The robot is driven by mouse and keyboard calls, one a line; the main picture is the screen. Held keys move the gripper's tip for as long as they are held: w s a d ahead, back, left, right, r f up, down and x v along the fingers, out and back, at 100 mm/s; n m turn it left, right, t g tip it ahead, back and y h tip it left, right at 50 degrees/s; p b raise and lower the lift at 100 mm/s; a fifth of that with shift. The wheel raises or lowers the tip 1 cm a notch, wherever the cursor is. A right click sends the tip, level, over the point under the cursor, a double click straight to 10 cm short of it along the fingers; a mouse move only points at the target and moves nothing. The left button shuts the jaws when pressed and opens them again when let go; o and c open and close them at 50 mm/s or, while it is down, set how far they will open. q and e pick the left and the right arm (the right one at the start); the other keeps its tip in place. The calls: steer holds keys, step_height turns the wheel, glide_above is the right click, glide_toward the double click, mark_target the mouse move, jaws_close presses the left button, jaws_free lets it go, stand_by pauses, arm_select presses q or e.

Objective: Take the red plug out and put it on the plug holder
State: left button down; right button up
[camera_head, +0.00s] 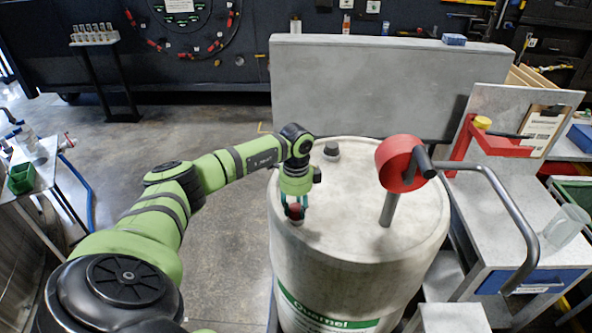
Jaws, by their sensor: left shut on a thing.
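The red plug (295,212) is at the left part of the top of a large whitish drum (340,240). My left gripper (295,206) points down at it, with its teal fingers shut on the plug's sides. I cannot tell whether the plug is still seated in the drum or slightly raised; its lower end looks dark. A red bracket (498,146) is fixed to a grey upright board at the right, with a yellow knob on it. I cannot tell for certain whether this is the plug holder. My right gripper is not in view.
A red round pump head (400,163) with a bent grey pipe (510,205) stands on the drum's right side. A dark cap (332,151) sits at its back. A grey panel (375,85) stands behind.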

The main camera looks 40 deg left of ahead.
arm_select(q)
steer(key=n, duration=0.5)
steer(key=c, duration=0.7)
jaws_free()
steer(key=shift+c, duration=0.2)
steer(key=shift+c, duration=0.4)
